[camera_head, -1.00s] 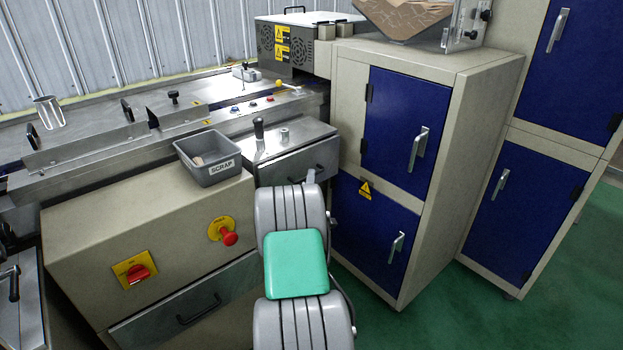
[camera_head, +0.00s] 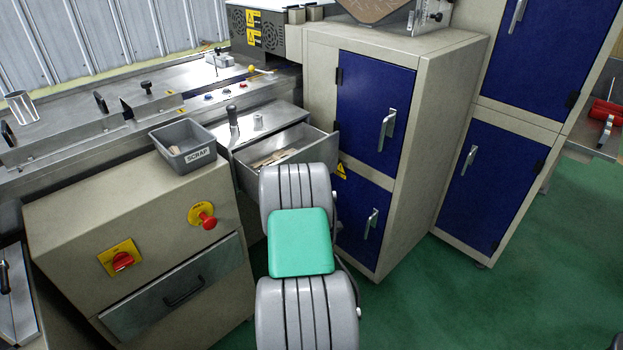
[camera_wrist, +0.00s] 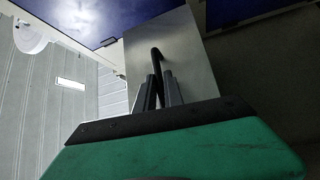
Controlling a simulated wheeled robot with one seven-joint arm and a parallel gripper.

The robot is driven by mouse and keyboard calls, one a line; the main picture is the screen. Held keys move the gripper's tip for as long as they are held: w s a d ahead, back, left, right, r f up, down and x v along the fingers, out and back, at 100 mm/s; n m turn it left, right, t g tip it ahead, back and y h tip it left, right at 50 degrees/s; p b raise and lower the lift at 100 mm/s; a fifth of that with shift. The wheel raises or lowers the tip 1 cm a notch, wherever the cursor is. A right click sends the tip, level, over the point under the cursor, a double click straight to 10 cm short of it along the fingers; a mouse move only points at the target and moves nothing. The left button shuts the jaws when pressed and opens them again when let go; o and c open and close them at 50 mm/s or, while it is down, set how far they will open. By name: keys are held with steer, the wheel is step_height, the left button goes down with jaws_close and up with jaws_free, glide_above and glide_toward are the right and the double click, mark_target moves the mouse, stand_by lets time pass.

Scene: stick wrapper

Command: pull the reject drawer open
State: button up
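The reject drawer (camera_head: 316,146) is a grey metal drawer under the steel top beside the blue cabinet. It stands partly open, with pale flat sticks (camera_head: 272,157) inside. In the wrist view its metal front (camera_wrist: 187,45) fills the middle, with a black bar handle (camera_wrist: 156,57) on it. My gripper (camera_wrist: 160,90) has its two dark fingers closed around the lower part of this handle. In the head view my own arm hides the gripper and the handle.
A grey SCRAP bin (camera_head: 184,144) sits on the machine's ledge left of the drawer. A red stop button (camera_head: 208,221) and a lower shut drawer (camera_head: 175,290) are on the beige front. The blue-doored cabinet (camera_head: 375,115) stands close on the right. Green floor is clear at lower right.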

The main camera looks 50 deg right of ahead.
steer(key=o, duration=0.4)
steer(key=shift+s+d, duration=0.1)
steer(key=b+v, duration=0.4)
steer(key=v, duration=0.4)
steer(key=shift+b, duration=0.4)
